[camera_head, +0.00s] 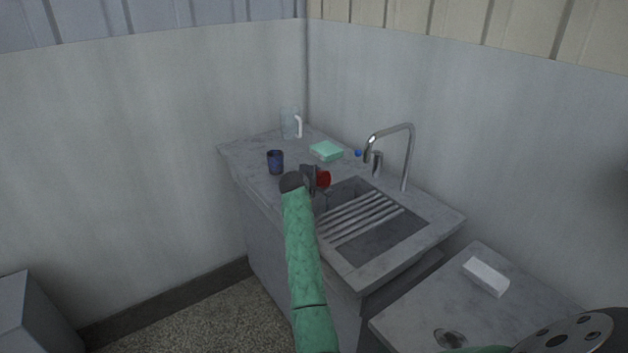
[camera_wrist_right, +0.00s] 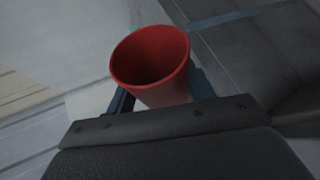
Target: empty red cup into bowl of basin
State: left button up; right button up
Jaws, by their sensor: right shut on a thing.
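The red cup (camera_head: 324,178) is between the fingers of my right gripper (camera_head: 310,177), held over the back left part of the sink basin (camera_head: 347,190). It looks tipped towards the right in the head view, but the exact tilt is hard to tell. In the right wrist view the cup (camera_wrist_right: 152,62) shows its round mouth and a dark red inside; no contents can be made out. The fingers (camera_wrist_right: 160,98) grip its sides. Part of the basin is hidden by a slatted rack and my arm. My left gripper is not in view.
A grey slatted rack (camera_head: 360,216) lies across the basin. A curved tap (camera_head: 408,155) stands behind it. A dark blue cup (camera_head: 275,162), a teal sponge-like block (camera_head: 326,151) and a clear jug (camera_head: 290,124) stand on the counter. A white block (camera_head: 485,277) lies on the right-hand surface.

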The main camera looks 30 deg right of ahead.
jog(key=shift+f, duration=0.1)
jog(key=shift+s+d+r+m+t+b, duration=0.1)
jog(key=shift+s+r+m+t+b, duration=0.05)
jog(key=shift+m+t+b, duration=0.15)
jog(key=shift+s+d+r+m+t+b, duration=0.1)
jog(key=shift+s+m+t+b, duration=0.05)
jog(key=shift+m+t, duration=0.25)
jog(key=shift+s+r+m+t, duration=0.15)
jog(key=shift+m+t, duration=0.15)
jog(key=shift+m, duration=0.1)
jog(key=shift+s+d+r+m+t+b, duration=0.15)
jog(key=shift+s+r+m+t+b, duration=0.2)
jog(key=shift+m+t+b, duration=0.25)
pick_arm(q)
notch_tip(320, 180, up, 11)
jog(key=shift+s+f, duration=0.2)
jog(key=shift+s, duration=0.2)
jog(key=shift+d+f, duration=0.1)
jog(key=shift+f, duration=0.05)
